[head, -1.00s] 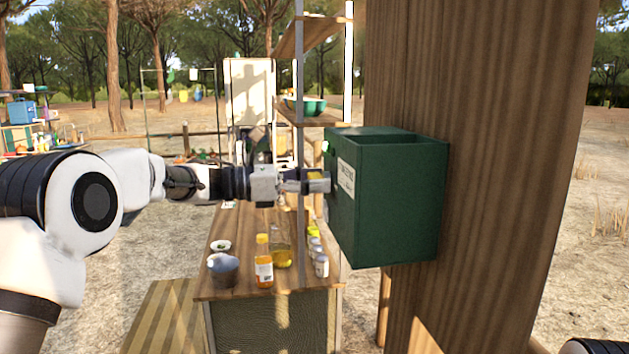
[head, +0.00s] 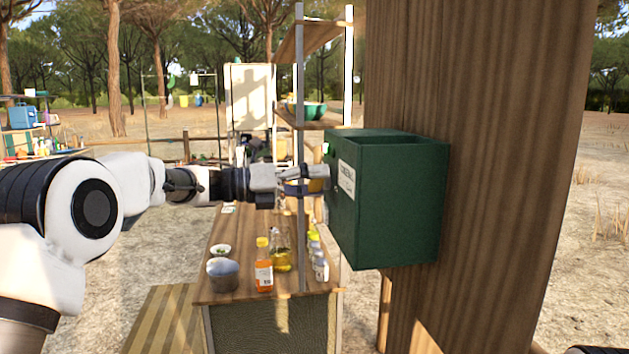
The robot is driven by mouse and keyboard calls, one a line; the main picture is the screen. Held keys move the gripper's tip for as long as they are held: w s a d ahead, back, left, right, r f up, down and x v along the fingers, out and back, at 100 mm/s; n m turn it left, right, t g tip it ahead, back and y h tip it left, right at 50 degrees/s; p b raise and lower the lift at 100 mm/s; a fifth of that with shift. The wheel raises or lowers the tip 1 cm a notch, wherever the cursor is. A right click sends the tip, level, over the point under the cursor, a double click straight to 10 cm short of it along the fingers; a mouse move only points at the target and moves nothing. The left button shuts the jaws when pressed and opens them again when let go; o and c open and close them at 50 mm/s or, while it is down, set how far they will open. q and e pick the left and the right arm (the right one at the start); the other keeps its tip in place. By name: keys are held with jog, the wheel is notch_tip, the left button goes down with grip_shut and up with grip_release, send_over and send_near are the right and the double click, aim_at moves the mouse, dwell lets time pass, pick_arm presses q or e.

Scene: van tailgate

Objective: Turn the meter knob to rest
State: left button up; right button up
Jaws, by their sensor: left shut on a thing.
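The meter box (head: 395,205) is dark green, open at the top and fixed to the left side of a thick wooden post. A white label (head: 346,178) is on its left-hand face. My left gripper (head: 316,180) reaches in from the left, its fingertips at that face. It is shut on the knob, which is mostly hidden by the fingers; a small yellow patch (head: 316,186) shows between them. The knob's pointer and any dial marks cannot be made out. My right gripper is out of view.
Below the left gripper stands a wooden counter (head: 240,255) with a grey bowl (head: 223,274), an orange bottle (head: 263,265), an oil bottle (head: 281,250) and several small jars. A thin metal shelf upright (head: 301,230) rises close to the gripper. The wooden post (head: 480,170) blocks the right.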

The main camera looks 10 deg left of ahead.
pick_arm(q)
jog(key=n, duration=0.1)
jog(key=n+p, duration=0.1)
jog(key=n, duration=0.1)
jog(key=n+p, duration=0.1)
jog(key=shift+r+n, duration=0.3)
jog(key=shift+f+n+p, duration=0.1)
jog(key=shift+n+p, duration=0.9)
jog(key=shift+n, duration=1)
jog(key=o, duration=0.9)
jog(key=shift+w, duration=0.1)
jog(key=shift+o, duration=1.3)
jog(key=shift+f, duration=0.2)
jog(key=v, duration=1.2)
